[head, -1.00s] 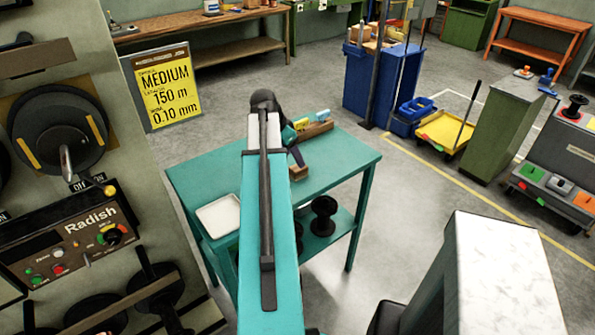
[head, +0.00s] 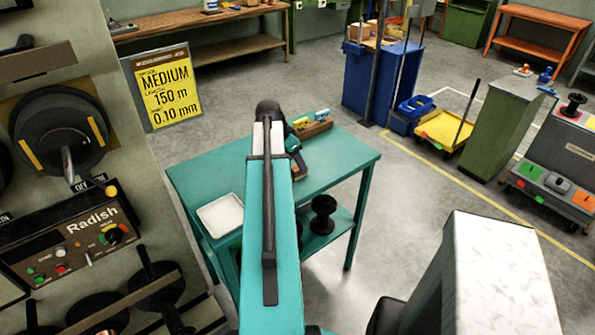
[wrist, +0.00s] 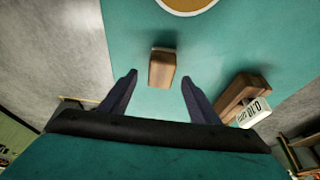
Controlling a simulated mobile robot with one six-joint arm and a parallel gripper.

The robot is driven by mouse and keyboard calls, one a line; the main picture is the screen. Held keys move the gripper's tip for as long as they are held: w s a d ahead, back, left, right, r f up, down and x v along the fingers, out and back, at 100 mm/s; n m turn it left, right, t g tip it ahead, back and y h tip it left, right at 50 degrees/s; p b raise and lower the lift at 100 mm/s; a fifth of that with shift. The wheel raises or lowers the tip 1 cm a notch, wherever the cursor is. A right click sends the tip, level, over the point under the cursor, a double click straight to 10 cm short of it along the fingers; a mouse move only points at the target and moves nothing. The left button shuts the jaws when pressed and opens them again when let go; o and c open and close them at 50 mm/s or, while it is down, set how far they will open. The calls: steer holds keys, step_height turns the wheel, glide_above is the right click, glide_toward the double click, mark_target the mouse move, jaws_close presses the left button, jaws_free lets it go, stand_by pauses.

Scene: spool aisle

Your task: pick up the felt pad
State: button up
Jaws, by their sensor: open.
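A small brown wooden block, which I take to be the felt pad (wrist: 162,70), lies on the teal table in the wrist view. My gripper (wrist: 159,80) is open, with one dark finger on each side of the block's near end. The block is between or just beyond the fingertips, with clear space on both sides; contact is not seen.
A wooden holder with cards (wrist: 238,97) stands close to the right finger. On the teal table (head: 340,158) is a white tray (head: 221,215). A black spool (head: 322,214) stands on the shelf below.

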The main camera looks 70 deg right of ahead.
steer(key=shift+p+x, duration=1)
steer(key=shift+x, duration=1.2)
steer(key=shift+w, duration=0.15)
steer(key=c, duration=1.1)
steer(key=shift+c, duration=0.2)
steer(key=shift+r, duration=0.2)
